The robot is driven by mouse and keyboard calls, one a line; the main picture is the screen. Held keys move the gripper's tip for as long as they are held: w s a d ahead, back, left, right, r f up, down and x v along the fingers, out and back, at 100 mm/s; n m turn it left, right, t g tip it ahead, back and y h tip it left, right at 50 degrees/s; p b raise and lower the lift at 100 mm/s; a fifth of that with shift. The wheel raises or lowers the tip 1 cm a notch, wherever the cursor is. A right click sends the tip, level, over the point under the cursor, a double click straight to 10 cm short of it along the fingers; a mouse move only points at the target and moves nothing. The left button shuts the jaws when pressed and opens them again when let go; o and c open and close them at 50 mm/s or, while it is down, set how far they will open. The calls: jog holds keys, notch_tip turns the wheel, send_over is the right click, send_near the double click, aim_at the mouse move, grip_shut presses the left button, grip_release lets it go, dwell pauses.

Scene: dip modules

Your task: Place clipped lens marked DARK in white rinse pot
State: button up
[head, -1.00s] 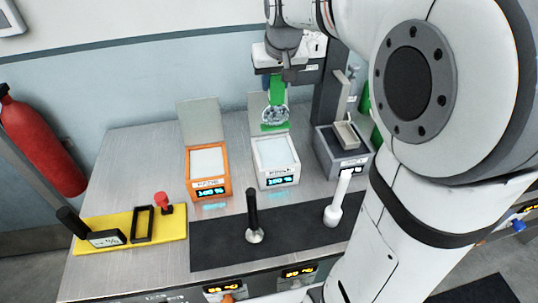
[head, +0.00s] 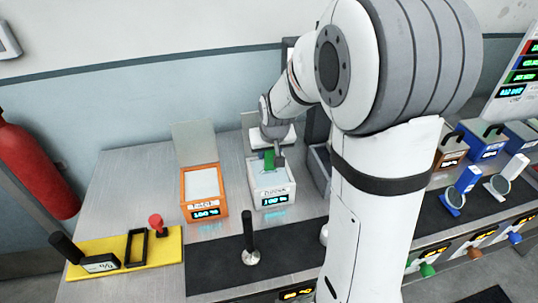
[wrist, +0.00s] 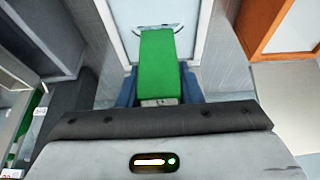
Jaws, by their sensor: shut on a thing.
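My gripper (head: 272,152) is shut on a green clip (wrist: 160,65). The clip also shows in the head view (head: 269,160), over the back part of the white rinse pot (head: 271,198). In the wrist view, blue fingers flank the clip, and a thin curved part of the lens (wrist: 157,28) shows beyond its far end, over the pot's pale interior. The head view does not show the lens, and I cannot tell whether it touches the liquid. No DARK mark can be read. The pot has a label and a lit display.
An orange pot (head: 206,213) with a raised lid stands left of the white pot. A grey pot (head: 319,170) stands to its right, partly behind my arm. A black-handled tool (head: 248,232) stands on the dark mat in front. A yellow tray (head: 165,253) lies at left.

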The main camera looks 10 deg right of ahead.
jog(key=shift+f, duration=0.8)
jog(key=shift+f, duration=0.25)
jog(key=o, duration=1.1)
jog(key=shift+r, duration=0.1)
jog(key=shift+o, duration=0.2)
jog(key=shift+r, duration=0.3)
jog(key=v, duration=1.2)
jog(key=s+f+g, duration=0.1)
jog(key=s, duration=1.8)
jog(key=shift+d+f+b, duration=0.15)
jog(key=shift+f+b, duration=0.15)
jog(key=shift+f, duration=0.1)
